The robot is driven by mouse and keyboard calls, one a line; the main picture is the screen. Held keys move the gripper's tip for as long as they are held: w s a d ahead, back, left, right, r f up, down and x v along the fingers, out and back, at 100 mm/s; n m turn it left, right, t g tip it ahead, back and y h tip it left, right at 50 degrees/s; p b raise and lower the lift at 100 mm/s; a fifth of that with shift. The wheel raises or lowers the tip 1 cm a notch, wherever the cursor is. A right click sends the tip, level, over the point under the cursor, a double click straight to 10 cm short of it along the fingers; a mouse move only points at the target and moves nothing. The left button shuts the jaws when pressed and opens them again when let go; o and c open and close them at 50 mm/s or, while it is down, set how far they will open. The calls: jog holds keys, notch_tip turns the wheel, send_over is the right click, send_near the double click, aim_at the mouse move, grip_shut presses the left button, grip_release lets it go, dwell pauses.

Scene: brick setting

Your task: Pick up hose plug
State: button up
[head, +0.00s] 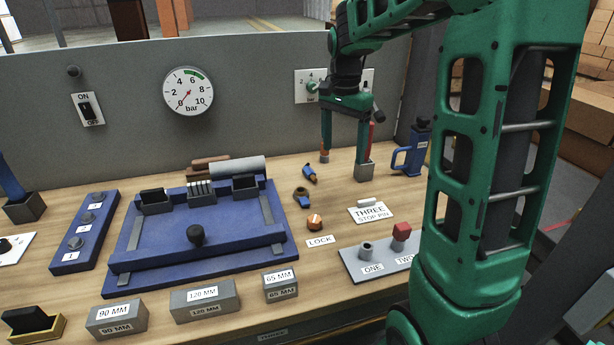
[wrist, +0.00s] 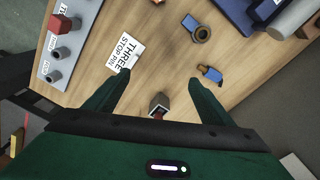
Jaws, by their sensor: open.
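The hose plug appears to be the small blue piece with an orange end (head: 309,173), lying on the wooden bench; it also shows in the wrist view (wrist: 210,73). My gripper (head: 344,156) is open and empty, pointing down to the right of the plug in the head view. In the wrist view the open fingers (wrist: 160,78) spread over bare bench, and the plug lies just outside the right fingertip. A blue piece with a dark ring (head: 302,197) lies close to the plug, apart from it; it also shows in the wrist view (wrist: 198,33).
A grey block with a red upright part (head: 364,172) stands near my gripper. A stop pin card (head: 371,213), an orange knob (head: 314,222) and a blue fixture (head: 160,240) are nearby. A grey panel with a gauge (head: 188,91) stands behind the bench.

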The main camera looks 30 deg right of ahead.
aim_at(309, 171)
jog(key=w+a+f+m, duration=0.1)
jog(key=w+f+m, duration=0.1)
jog(key=w, duration=0.5)
jog(key=w+a+f+m, duration=0.1)
jog(key=w+a+m, duration=0.1)
jog(key=w, duration=0.4)
jog(key=shift+y, duration=0.3)
jog(key=f, duration=1.1)
jog(key=shift+w+d, duration=0.3)
jog(key=shift+d, duration=0.05)
jog(key=shift+r, duration=0.1)
jog(key=c, duration=1.2)
